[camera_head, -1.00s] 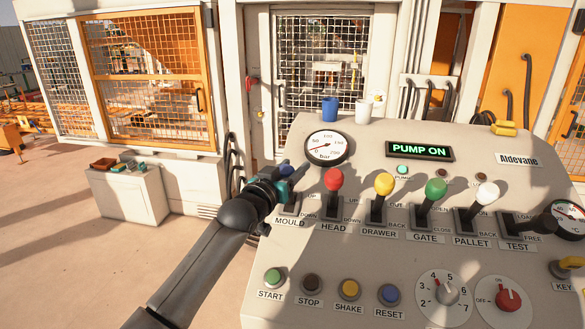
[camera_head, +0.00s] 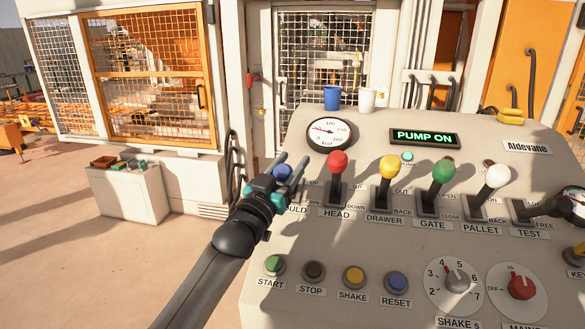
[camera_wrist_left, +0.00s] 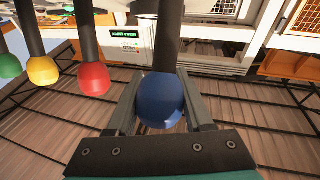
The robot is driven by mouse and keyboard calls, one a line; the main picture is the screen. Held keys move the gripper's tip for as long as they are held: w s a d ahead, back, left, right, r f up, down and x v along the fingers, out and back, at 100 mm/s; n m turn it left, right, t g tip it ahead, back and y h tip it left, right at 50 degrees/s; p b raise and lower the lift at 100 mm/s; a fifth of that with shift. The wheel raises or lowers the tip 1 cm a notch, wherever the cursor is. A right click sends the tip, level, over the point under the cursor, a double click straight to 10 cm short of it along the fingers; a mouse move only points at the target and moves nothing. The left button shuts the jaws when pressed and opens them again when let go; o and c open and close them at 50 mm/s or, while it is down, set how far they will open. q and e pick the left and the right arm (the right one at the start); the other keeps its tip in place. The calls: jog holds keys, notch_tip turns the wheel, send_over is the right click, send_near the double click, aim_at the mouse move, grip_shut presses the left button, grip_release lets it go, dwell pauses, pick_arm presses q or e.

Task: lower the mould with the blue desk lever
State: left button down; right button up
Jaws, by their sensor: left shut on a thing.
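The blue knob of the MOULD lever (camera_head: 282,173) is at the left end of the lever row on the sloping desk. My left gripper (camera_head: 292,164) is at this knob, its fingers around it. In the left wrist view the blue knob (camera_wrist_left: 162,101) sits between the two grey fingers, with its dark shaft beyond. The gripper hides the lever's slot and part of the MOULD label, so I cannot tell the lever's exact position. The mould cannot be made out clearly behind the mesh door (camera_head: 325,50). My right gripper is not in view.
The red HEAD lever (camera_head: 338,162) stands close right of the gripper, then yellow, green and white levers. A bar gauge (camera_head: 330,134) and a lit PUMP ON display (camera_head: 424,138) are behind. A blue cup (camera_head: 332,98) and a white cup (camera_head: 367,99) stand at the back edge.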

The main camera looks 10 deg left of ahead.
pick_arm(q)
jog(key=shift+s+f, duration=0.4)
jog(key=shift+f, duration=0.05)
jog(key=shift+s, duration=0.15)
jog(key=shift+c, duration=1.6)
grip_release()
jog(key=shift+r, duration=0.15)
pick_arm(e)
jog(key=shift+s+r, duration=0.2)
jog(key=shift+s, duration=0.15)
pick_arm(q)
jog(key=b+v, duration=0.1)
jog(key=v, duration=1.4)
jog(key=shift+s+b, duration=0.2)
jog(key=shift+b, duration=0.15)
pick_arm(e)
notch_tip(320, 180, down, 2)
